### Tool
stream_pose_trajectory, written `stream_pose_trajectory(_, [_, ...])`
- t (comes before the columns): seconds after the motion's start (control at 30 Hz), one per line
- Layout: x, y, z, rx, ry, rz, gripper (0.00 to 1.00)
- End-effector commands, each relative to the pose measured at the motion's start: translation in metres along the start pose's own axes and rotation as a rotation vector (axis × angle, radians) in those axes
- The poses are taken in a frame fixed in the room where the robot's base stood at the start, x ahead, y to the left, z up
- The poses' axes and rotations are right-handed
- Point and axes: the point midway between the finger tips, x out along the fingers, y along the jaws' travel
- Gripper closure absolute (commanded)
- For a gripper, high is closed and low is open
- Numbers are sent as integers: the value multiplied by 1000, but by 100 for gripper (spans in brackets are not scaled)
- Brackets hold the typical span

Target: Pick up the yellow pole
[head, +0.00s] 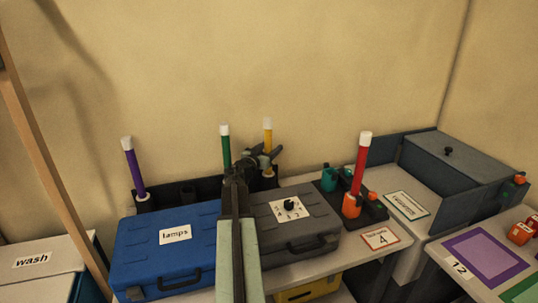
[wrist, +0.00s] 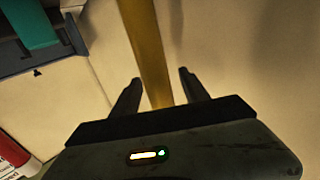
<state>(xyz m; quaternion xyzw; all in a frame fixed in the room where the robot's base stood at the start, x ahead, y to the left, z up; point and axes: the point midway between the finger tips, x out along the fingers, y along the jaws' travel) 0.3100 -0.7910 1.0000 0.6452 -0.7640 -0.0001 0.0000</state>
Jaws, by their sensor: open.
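The yellow pole (head: 267,138) stands upright with a white top at the back of the table, in a dark rack. My gripper (head: 266,155) is at its lower part in the head view and hides some of it. In the wrist view the pole (wrist: 148,45) runs down between the two fingers of my gripper (wrist: 160,76). I cannot tell exactly how deep the pole sits between the fingers.
A green pole (head: 225,145) stands just left of the yellow one, a purple pole (head: 134,168) farther left, and a red pole (head: 361,163) to the right. A blue case (head: 140,255) and a grey case (head: 300,238) lie in front. The wall (head: 300,60) is behind.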

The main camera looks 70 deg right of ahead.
Motion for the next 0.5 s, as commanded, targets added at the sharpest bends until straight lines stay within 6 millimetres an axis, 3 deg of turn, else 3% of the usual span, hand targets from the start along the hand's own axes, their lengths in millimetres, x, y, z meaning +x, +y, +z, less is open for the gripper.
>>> stream_pose_trajectory(0.07, [12, -1, 0, 0, 0, 0, 47])
stream_pose_trajectory(0.27, [11, 0, 0, 0, 0, -1, 47])
stream_pose_trajectory(0.43, [11, 1, 0, 0, 0, 0, 94])
stream_pose_trajectory(0.5, [11, 1, 0, 0, 0, 0, 100])
